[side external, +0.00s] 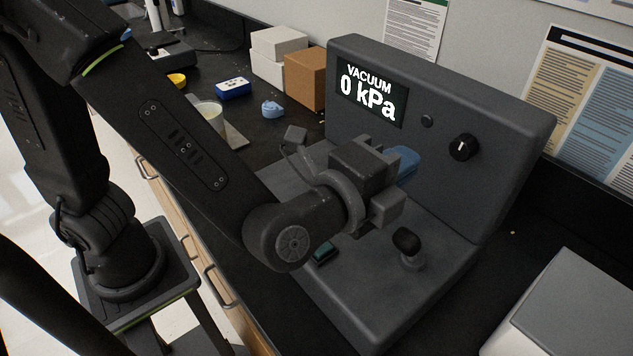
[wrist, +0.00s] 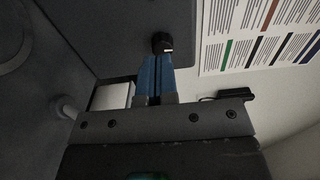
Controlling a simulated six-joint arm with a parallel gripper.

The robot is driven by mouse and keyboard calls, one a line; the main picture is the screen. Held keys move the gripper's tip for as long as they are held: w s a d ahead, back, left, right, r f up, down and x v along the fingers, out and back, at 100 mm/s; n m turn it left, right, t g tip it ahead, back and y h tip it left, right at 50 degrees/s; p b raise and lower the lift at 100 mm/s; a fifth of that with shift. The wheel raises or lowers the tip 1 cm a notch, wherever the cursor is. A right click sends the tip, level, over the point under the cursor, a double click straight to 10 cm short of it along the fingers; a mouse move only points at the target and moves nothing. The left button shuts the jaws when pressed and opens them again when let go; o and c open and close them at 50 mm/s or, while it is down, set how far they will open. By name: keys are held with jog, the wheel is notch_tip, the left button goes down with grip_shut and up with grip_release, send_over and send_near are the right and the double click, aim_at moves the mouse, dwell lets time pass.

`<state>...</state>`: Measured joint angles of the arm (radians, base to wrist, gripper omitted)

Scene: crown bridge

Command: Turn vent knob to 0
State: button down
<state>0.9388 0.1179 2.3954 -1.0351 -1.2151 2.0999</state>
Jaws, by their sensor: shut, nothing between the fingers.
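The grey machine (side external: 345,140) has a display (side external: 372,92) reading "VACUUM 0 kPa". A round black knob (side external: 464,147) with a white pointer mark, likely the vent knob, is on its upright panel at the right; the mark points roughly up. No scale is readable around it. My gripper (side external: 408,160) has blue fingers, shut and empty, in front of the panel, left of the knob in the side view. In the wrist view, the knob (wrist: 161,43) lies just beyond the shut fingertips (wrist: 155,60); I cannot tell whether they touch.
A small dark button (side external: 427,121) is on the panel between display and knob. A black-topped lever (side external: 407,243) stands on the machine's base below my gripper. Boxes (side external: 306,78) and a beaker (side external: 210,115) stand on the bench at left. A light grey box (side external: 570,310) is at lower right.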

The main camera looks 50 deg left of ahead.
jog(key=shift+w, duration=3.15)
jog(key=shift+w+a, duration=0.1)
jog(key=shift+w, duration=0.2)
jog(key=shift+d, duration=0.25)
jog(key=shift+f, duration=0.15)
jog(key=shift+a, duration=0.35)
jog(key=shift+s, duration=2.95)
